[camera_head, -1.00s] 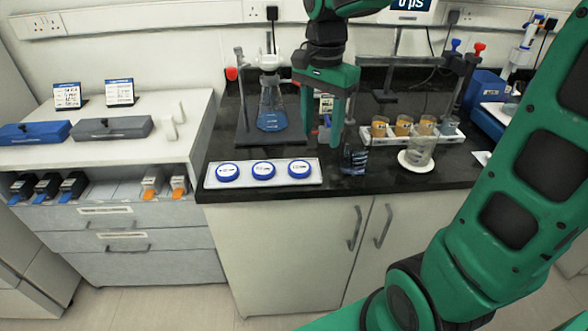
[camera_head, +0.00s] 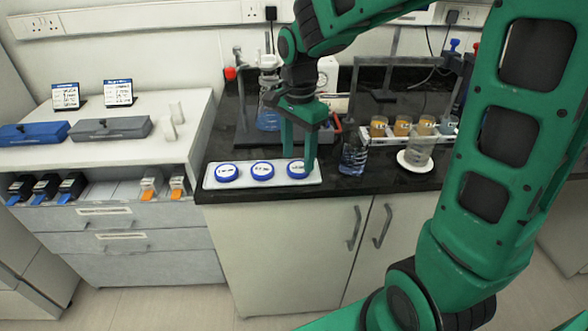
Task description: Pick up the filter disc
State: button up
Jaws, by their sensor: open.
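Three round filter discs with blue rims and white labelled tops lie in a row on a white tray (camera_head: 214,184): the left disc (camera_head: 228,171), the middle disc (camera_head: 262,170) and the right disc (camera_head: 297,169). My green gripper (camera_head: 298,164) is open, with its fingers pointing down at the right disc. One finger is at the disc's left and the other at its right, and the right finger covers part of its edge. I cannot tell whether the fingers touch the disc.
A clear beaker with dark markings (camera_head: 354,158) stands right of the tray. A glass beaker (camera_head: 419,152) stands on a white round base. Several amber-filled jars (camera_head: 402,126) stand behind. A flask (camera_head: 268,118) on a stand is behind my gripper.

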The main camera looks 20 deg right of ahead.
aim_at(299, 169)
jog(key=shift+s+f, duration=0.15)
jog(key=shift+f, duration=1)
